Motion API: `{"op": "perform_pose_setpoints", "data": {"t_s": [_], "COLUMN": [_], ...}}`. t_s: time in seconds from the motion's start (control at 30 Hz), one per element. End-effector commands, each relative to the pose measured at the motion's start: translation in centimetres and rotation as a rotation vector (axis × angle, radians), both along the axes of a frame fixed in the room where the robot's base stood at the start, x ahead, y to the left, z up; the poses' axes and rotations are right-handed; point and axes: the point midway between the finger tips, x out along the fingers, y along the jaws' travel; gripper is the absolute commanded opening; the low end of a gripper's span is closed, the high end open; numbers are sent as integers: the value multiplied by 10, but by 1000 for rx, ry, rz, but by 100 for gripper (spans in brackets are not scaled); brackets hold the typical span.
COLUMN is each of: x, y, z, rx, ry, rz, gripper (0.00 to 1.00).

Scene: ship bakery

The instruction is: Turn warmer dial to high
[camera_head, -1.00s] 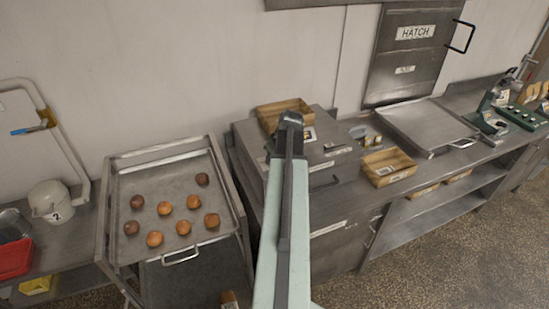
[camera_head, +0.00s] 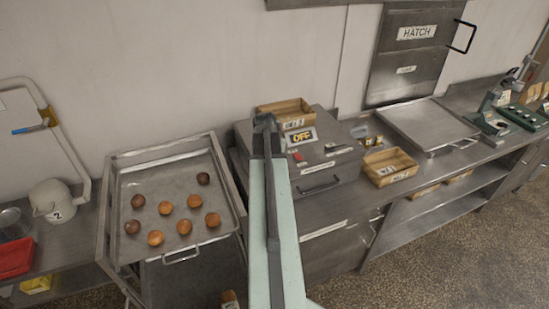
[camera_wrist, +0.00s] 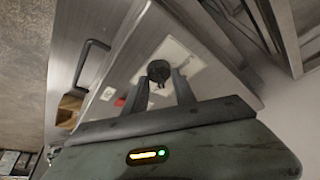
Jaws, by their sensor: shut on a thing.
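The warmer is a metal box (camera_head: 335,165) on the counter. Its top bears a sign reading OFF in yellow (camera_head: 300,137) and a small red part (camera_head: 299,157). In the wrist view a dark round dial (camera_wrist: 158,69) stands on a pale plate on the warmer's top (camera_wrist: 125,70). My gripper (camera_wrist: 160,80) is over that plate, its two fingers at either side of the dial, shut on it. In the head view my gripper (camera_head: 265,122) is at the warmer's left part and hides the dial. The dial's pointer setting cannot be made out.
A tray of buns (camera_head: 150,245) stands left of the warmer. A wooden box (camera_head: 283,109) sits behind the sign, and another (camera_head: 390,180) lies to the right. A flat metal tray (camera_head: 425,118) lies farther right. A black handle (camera_head: 318,189) is on the warmer's front.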

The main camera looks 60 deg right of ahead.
Motion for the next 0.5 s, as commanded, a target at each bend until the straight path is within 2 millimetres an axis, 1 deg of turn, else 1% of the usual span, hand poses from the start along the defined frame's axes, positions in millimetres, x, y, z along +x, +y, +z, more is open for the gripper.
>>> {"op": "perform_pose_setpoints", "data": {"t_s": [0.2, 0.5], "x": [0, -1], "y": [-1, -2], "z": [0, 0], "rx": [-1, -2], "ry": [3, 2], "rz": [-171, -326], "gripper": [0, 0]}}
